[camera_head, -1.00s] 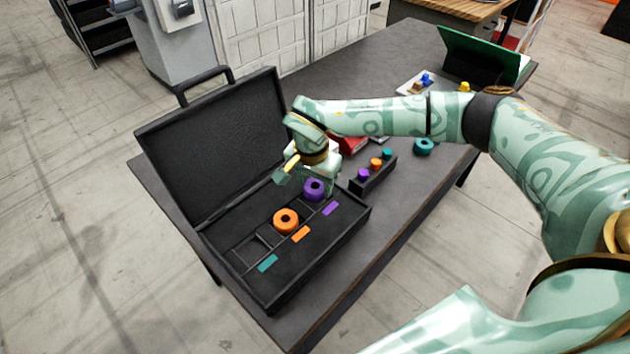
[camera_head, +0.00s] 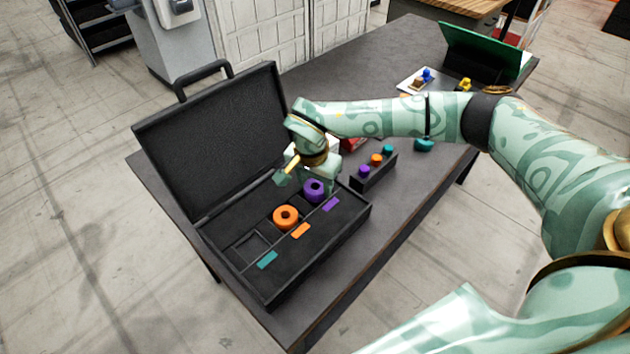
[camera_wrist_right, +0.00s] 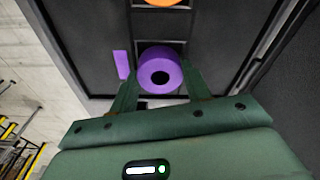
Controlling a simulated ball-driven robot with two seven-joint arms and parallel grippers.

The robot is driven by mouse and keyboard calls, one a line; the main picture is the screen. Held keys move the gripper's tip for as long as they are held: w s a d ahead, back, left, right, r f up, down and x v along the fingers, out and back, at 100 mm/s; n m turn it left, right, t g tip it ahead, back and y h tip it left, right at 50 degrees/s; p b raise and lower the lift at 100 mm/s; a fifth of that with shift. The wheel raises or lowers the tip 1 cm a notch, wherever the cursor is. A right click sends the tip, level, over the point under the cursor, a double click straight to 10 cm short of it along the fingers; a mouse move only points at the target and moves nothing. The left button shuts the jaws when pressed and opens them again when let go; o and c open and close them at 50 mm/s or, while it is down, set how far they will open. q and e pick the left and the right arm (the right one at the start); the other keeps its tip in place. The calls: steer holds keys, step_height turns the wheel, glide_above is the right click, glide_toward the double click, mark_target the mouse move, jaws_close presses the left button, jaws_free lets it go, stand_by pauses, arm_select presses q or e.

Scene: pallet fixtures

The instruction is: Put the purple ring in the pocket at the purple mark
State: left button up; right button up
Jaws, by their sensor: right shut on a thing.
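The purple ring (camera_head: 315,189) is at the pocket beside the purple mark (camera_head: 331,204) in the open black case (camera_head: 318,262). It also shows in the right wrist view (camera_wrist_right: 160,70), between the fingers of my right gripper (camera_wrist_right: 158,88), with the purple mark (camera_wrist_right: 122,64) to its left. My right gripper is shut on the ring. The ring covers most of its pocket, so I cannot tell whether it is fully seated. In the head view the arm's hand hides the fingertips. My left gripper is not in view.
An orange ring (camera_head: 286,217) sits by the orange mark (camera_head: 300,231). An empty pocket (camera_head: 251,247) lies by the teal mark (camera_head: 267,260). The case lid (camera_head: 215,140) stands up behind. A small black block with coloured pegs (camera_head: 374,174) and a teal ring (camera_head: 424,145) are to the right.

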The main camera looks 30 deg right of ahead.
steer(key=shift+f, duration=0.3)
steer(key=o, duration=1.5)
steer(key=shift+o, duration=0.2)
step_height(320, 180, up, 9)
steer(key=p, duration=0.8)
steer(key=shift+r, duration=0.1)
